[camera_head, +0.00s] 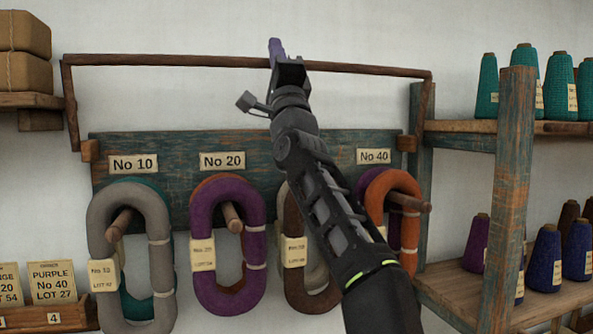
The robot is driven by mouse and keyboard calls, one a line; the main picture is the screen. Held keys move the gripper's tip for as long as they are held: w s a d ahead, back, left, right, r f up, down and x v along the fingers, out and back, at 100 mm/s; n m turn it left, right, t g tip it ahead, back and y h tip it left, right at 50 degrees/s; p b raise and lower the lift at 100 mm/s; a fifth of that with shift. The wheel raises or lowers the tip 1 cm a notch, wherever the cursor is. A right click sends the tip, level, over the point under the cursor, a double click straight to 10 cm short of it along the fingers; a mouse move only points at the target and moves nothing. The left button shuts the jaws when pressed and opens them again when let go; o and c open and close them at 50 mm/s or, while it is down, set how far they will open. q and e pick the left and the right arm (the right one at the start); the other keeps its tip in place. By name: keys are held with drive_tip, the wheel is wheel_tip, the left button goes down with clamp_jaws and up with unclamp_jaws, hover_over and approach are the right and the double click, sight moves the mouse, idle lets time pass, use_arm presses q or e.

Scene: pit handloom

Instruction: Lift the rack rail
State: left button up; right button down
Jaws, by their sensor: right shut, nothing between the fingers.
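The rack rail (180,61) is a long thin wooden bar. It runs across the wall above the blue-green peg board (290,150), on side arms that come down to wooden blocks (90,151) at the board's ends. My right gripper (277,52) is shut and empty at the middle of the rail. Its purple-tipped fingers point up and cross the rail, with the tip above it. I cannot tell whether they touch it. My wrist and forearm hide part of the board. My left gripper is not in view.
Yarn hanks hang on pegs below: grey (101,225), purple (203,252), brown (293,225) and orange (408,259). A shelf post (507,190) with yarn cones stands at right. A small shelf (25,101) with wrapped bundles is at upper left. Bare wall lies above the rail.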

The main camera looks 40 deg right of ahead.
drive_tip(key=shift+w+f, duration=0.2)
drive_tip(key=shift+f, duration=0.15)
idle(0.5)
